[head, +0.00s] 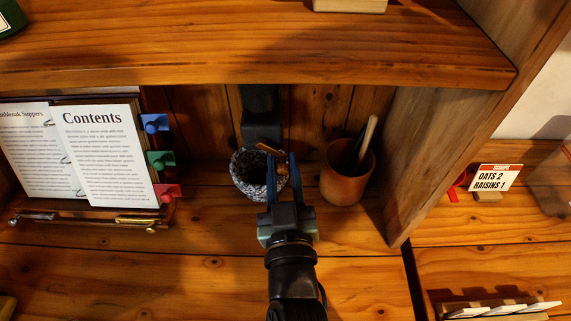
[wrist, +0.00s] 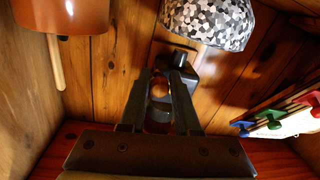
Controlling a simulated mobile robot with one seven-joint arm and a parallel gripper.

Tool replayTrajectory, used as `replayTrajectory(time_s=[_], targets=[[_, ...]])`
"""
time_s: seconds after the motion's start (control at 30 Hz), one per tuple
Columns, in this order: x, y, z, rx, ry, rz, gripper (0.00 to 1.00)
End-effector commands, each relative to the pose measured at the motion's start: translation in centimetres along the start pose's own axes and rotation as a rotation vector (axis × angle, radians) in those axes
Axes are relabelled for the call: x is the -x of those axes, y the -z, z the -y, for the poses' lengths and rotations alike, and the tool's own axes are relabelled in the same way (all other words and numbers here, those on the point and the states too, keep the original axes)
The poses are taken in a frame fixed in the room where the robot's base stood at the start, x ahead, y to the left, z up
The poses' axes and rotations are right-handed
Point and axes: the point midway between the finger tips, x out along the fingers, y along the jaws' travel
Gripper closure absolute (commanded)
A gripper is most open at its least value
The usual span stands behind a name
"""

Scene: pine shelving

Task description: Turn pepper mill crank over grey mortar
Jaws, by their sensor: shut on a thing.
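The mortar (head: 243,180), a bowl with a grey, dark and white speckled pattern, stands in the alcove under the shelf. It also shows at the top of the wrist view (wrist: 210,22). The dark pepper mill (head: 259,112) is above and behind the mortar, with a brass-coloured crank (head: 268,147) over its rim. My gripper (head: 281,163) reaches in from the front, at the mortar's right side, shut on the crank's end. In the wrist view the fingers (wrist: 160,88) are close together around a small brownish part. The fingers hide much of the crank.
A terracotta pot (head: 347,183) holding utensils stands close to the right of my gripper. An open cookbook (head: 103,158) with coloured tabs is at the left. The shelf edge (head: 250,75) overhangs, and a wooden upright (head: 420,165) bounds the right. The front board is mostly clear.

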Motion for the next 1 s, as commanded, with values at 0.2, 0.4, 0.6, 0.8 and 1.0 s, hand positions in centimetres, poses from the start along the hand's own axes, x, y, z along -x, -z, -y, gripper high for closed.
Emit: replayTrajectory(time_s=[0.2,0.4,0.6,0.8,1.0], targets=[[-0.1,0.3,0.4,-0.205,-0.011,-0.035,1.0],[-0.2,0.0,1.1,-0.394,-0.017,-0.05,1.0],[-0.2,-0.2,1.8,-0.578,-0.022,-0.064,1.0],[-0.3,-0.2,2.4,-0.735,-0.026,-0.078,1.0],[-0.3,-0.3,2.9,-0.849,-0.03,-0.087,1.0]])
